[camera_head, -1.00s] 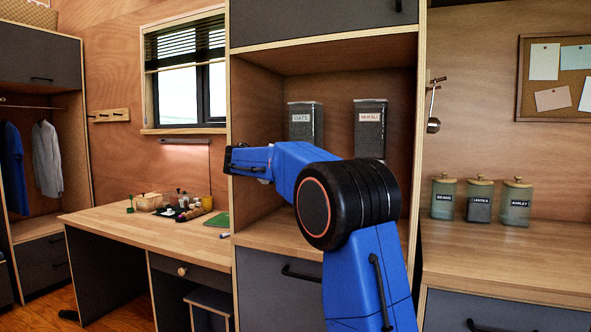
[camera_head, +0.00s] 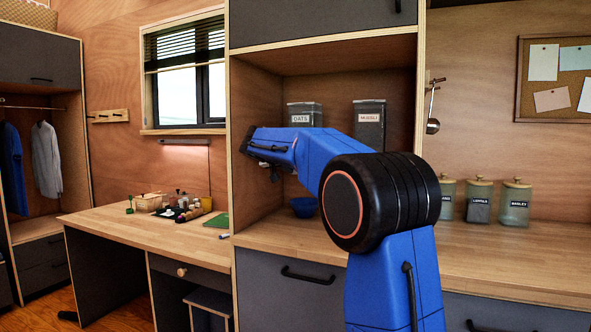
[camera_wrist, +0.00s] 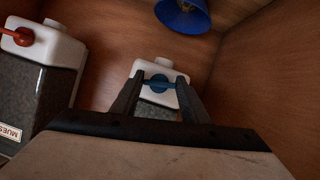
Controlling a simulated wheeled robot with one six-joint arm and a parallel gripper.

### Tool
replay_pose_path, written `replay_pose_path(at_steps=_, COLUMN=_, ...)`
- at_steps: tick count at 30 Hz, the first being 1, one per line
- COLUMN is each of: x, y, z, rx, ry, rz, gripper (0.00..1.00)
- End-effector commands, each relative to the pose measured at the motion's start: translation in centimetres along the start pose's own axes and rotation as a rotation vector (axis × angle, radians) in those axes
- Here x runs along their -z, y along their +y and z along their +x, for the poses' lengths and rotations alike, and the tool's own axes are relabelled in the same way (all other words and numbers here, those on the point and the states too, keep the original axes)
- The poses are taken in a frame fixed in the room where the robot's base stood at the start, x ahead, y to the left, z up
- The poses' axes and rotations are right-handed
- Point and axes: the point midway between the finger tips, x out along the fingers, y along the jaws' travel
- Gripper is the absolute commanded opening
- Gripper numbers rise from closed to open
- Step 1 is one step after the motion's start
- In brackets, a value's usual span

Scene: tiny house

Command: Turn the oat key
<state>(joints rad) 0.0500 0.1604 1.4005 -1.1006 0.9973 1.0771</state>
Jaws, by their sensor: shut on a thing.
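The oats dispenser (camera_head: 305,114) stands in the shelf niche, its label readable and its lower part hidden behind my arm. In the wrist view it is the white-topped dispenser (camera_wrist: 145,70) in the middle, with the blue oat key (camera_wrist: 159,84) on its front. My gripper (camera_wrist: 161,79) is shut on this key, one finger on each side of it. In the head view my arm hides the key and the fingertips.
The muesli dispenser (camera_head: 369,122) stands to the right; its red key (camera_wrist: 18,36) shows in the wrist view. A blue bowl (camera_head: 304,207) sits on the niche counter. Niche walls close in both sides. Several jars (camera_head: 478,200) stand on the right counter.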

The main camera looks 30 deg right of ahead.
Motion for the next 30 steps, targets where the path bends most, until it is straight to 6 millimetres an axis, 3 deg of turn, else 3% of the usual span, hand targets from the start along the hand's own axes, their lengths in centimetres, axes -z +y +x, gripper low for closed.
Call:
replay_pose_path(at_steps=12, x=-0.18, y=0.1, z=0.11, rx=0.066, ry=-0.003, rz=0.164, gripper=0.18)
replay_pose_path(at_steps=28, x=-0.19, y=0.04, z=0.12, rx=0.076, ry=-0.003, rz=0.184, gripper=0.18)
replay_pose_path(at_steps=29, x=-0.19, y=0.03, z=0.12, rx=0.076, ry=-0.003, rz=0.184, gripper=0.45)
replay_pose_path(at_steps=30, x=-0.19, y=0.04, z=0.12, rx=0.076, ry=-0.003, rz=0.184, gripper=0.55)
